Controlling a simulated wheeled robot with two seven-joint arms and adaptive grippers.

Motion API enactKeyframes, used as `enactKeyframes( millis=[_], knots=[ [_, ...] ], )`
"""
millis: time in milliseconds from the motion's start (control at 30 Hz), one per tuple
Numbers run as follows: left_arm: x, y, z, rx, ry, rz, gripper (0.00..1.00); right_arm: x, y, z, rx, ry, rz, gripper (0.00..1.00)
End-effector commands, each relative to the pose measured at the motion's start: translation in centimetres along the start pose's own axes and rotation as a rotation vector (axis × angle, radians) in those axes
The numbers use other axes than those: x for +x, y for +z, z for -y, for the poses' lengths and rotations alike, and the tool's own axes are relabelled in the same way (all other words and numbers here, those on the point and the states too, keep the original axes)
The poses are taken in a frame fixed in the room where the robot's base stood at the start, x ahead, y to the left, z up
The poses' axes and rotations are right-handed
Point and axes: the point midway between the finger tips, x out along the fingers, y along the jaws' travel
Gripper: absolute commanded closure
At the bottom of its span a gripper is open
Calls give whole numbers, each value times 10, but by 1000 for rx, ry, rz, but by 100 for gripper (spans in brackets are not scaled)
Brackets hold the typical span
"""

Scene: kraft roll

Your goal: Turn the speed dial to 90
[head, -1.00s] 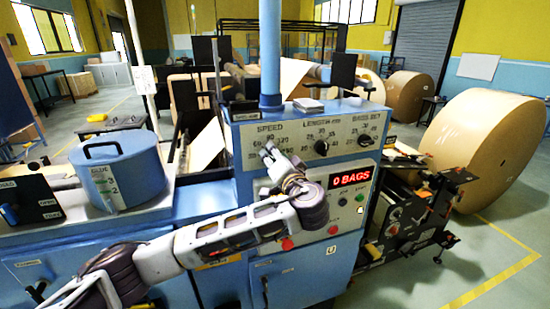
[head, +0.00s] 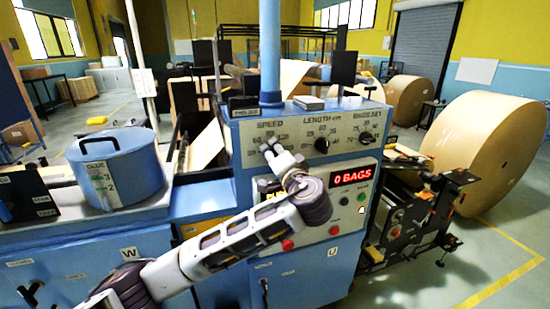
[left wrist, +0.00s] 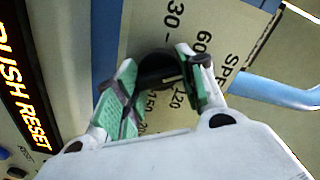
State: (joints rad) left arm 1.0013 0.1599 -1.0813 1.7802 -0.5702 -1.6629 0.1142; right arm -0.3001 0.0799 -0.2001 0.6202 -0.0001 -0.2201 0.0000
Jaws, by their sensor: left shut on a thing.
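The speed dial (left wrist: 158,66) is a black knob on the pale machine panel, under the SPEED label in the head view. My left gripper (left wrist: 160,83) is shut on it in the left wrist view, one green-padded finger on each side. In the head view the left gripper (head: 269,148) covers the knob. Scale numbers 30, 60, 120 and 150 show around the knob in the left wrist view. The 90 mark and the knob's pointer cannot be made out. My right gripper is not in view.
The length dial (head: 322,145) and the bags set dial (head: 368,139) sit to the right on the same panel. A red display (head: 352,177) reads 0 BAGS. A blue glue pot (head: 115,172) stands at left. A large kraft roll (head: 490,150) stands at right.

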Motion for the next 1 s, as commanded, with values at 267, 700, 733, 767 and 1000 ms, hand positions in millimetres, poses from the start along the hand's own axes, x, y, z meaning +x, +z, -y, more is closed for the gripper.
enactKeyframes(
  millis=[267, 700, 733, 767, 1000],
  knots=[
    [0, 0, -2, 133, 4, 1, 84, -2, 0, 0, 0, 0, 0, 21],
    [0, 0, -3, 407, 6, 1, 84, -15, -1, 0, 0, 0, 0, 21],
    [0, 0, -3, 424, 6, 1, 84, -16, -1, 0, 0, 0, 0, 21],
    [0, 0, -3, 439, 6, 1, 84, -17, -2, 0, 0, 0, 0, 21],
    [0, 1, -4, 528, 5, 1, 84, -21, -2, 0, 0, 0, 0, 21]
  ],
)
